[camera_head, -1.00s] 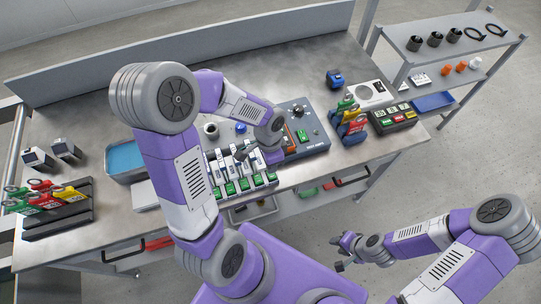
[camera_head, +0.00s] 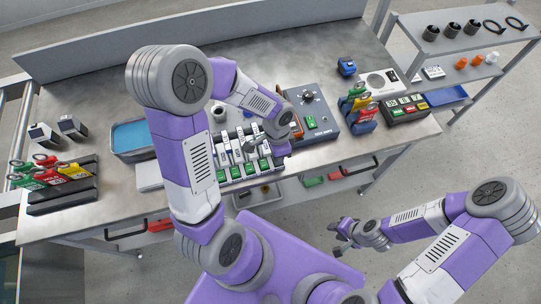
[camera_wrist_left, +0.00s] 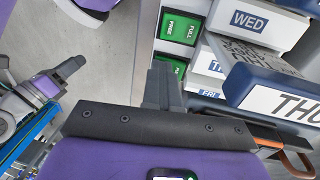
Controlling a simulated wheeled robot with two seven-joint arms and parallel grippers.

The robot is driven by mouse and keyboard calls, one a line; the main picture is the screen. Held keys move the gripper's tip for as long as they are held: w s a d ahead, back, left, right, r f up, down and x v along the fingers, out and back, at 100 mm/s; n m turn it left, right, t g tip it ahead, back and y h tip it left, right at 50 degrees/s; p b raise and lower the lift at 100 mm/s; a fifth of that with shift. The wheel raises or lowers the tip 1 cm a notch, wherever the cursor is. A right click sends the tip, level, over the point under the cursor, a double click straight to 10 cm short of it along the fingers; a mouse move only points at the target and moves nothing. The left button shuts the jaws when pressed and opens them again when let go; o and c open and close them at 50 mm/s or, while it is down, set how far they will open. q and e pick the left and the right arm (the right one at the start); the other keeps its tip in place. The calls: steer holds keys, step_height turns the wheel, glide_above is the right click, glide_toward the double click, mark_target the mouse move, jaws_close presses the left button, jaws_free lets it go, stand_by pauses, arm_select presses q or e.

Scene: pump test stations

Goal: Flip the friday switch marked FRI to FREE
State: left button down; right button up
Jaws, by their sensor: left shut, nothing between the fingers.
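The switch board (camera_head: 222,171) stands at the table's front edge, with white day switches and green FREE/FULL labels. In the left wrist view the FRI label (camera_wrist_left: 209,93) shows at the edge of a white switch, partly hidden by my gripper and a dark blue THU-marked piece (camera_wrist_left: 285,100). WED (camera_wrist_left: 249,21) is readable further up. Two green FREE/FULL labels (camera_wrist_left: 180,27) show left of the switches. My left gripper (camera_wrist_left: 163,88) is shut and empty, close to the lower green label; contact cannot be told. My right gripper (camera_head: 339,234) is open and empty, off the table's front.
A grey control box (camera_head: 322,118) with a knob stands right of the board. Coloured tags hang on a left rack (camera_head: 62,200) and stand at the right (camera_head: 360,108). A blue tray (camera_head: 131,136) is behind left. A shelf (camera_head: 440,45) stands at the right.

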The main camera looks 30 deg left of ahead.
arm_select(q)
steer(key=shift+s+d+f, duration=0.2)
steer(key=shift+s+f, duration=0.3)
steer(key=shift+s, duration=0.05)
steer(key=shift+d, duration=0.15)
steer(key=shift+w+a+p, duration=0.3)
steer(key=shift+w+a, duration=0.15)
steer(key=shift+a, duration=0.05)
steer(key=shift+r+p, duration=0.5)
steer(key=shift+r, duration=0.1)
steer(key=r+p, duration=0.2)
steer(key=r, duration=0.1)
steer(key=r+p, duration=0.1)
steer(key=shift+s+d+r, duration=0.1)
steer(key=shift+d+r, duration=0.1)
steer(key=shift+d, duration=0.15)
step_height(320, 180, up, 9)
steer(key=s+d+p, duration=0.1)
steer(key=p, duration=0.1)
